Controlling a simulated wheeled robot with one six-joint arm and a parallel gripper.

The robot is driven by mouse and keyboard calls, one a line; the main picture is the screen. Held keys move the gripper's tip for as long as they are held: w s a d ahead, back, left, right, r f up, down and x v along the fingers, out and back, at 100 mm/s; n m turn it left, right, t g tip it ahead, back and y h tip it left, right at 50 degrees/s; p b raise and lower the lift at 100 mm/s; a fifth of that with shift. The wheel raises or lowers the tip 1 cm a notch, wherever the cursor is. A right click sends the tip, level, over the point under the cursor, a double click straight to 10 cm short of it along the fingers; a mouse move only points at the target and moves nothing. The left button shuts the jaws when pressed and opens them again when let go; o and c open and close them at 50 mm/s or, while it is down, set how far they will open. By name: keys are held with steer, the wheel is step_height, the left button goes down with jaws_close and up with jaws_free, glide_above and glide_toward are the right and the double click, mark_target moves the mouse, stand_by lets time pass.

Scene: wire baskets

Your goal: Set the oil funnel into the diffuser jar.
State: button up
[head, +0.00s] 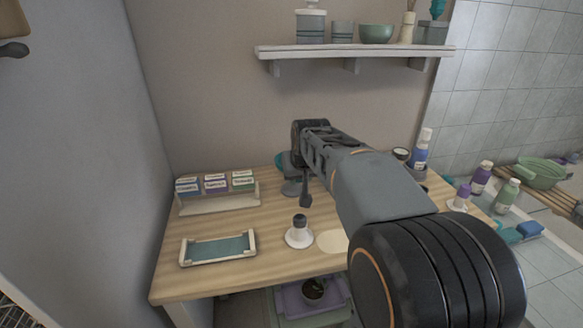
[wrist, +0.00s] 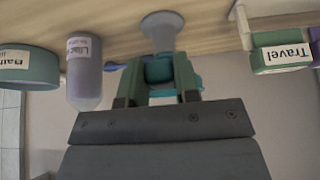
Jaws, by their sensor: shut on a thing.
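My gripper (wrist: 160,88) is shut on the teal oil funnel (wrist: 159,72), which shows between its two fingers in the wrist view. In the head view the funnel (head: 281,160) shows as a teal edge left of my arm, mostly hidden. The grey diffuser jar (head: 291,188) stands on the table just below it, with a wide base. In the wrist view the jar (wrist: 162,32) is in line with the funnel, its narrow neck meeting the teal part in the picture. I cannot tell whether the funnel is seated in the neck or just above it.
A white rack (head: 222,205) of small labelled boxes stands at the left. A framed teal tray (head: 218,248) and a white dark-topped item (head: 299,232) are in front. A lilac bottle (wrist: 84,75) stands beside the jar. A shelf (head: 355,50) hangs above.

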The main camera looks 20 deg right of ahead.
steer(key=shift+r+p, duration=0.85)
steer(key=shift+r, duration=0.2)
stand_by(0.4)
steer(key=shift+r+p, duration=2.85)
steer(key=shift+r, duration=0.55)
